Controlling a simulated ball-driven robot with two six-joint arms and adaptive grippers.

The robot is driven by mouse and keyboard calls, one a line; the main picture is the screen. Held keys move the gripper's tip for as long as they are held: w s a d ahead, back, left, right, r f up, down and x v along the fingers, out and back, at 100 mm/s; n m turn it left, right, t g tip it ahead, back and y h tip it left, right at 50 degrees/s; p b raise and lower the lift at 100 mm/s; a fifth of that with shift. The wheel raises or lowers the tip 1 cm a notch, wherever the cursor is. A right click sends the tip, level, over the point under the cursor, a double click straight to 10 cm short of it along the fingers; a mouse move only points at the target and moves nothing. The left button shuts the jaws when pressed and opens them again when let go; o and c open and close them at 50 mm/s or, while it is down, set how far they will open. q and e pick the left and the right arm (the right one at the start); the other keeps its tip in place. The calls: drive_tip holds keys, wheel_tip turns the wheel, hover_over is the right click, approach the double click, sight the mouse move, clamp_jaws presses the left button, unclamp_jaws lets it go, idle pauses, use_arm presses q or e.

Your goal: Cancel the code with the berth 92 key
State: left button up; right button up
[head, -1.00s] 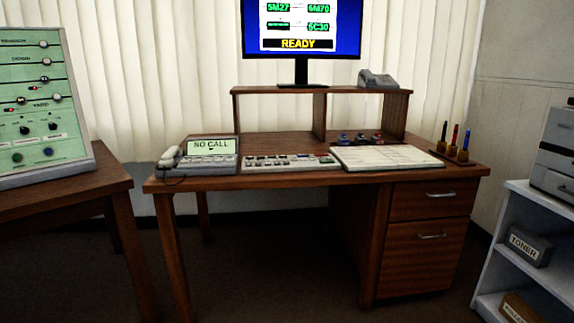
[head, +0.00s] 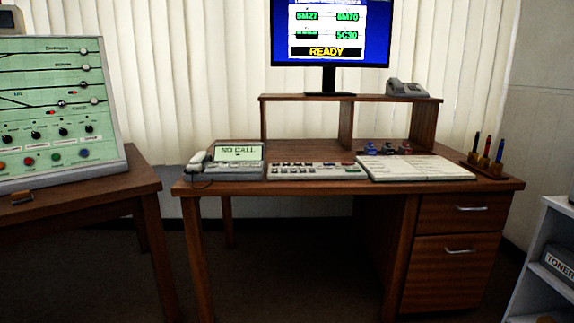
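A keyboard-like key panel (head: 317,171) lies on the middle of the wooden desk; its key labels are too small to read. The monitor (head: 331,32) above it shows green codes 5M27, 6M70 and 5C30, a small dark box at the left, and READY in yellow. A green signal panel (head: 52,110) with track lines, knobs and coloured buttons stands on the left table. Neither of my grippers shows in the view.
The desk (head: 345,190) also bears a phone unit (head: 236,160) reading NO CALL, an open book (head: 414,167), stamps (head: 388,148) and a pen holder (head: 487,165). A grey telephone (head: 406,88) sits on the riser (head: 380,98).

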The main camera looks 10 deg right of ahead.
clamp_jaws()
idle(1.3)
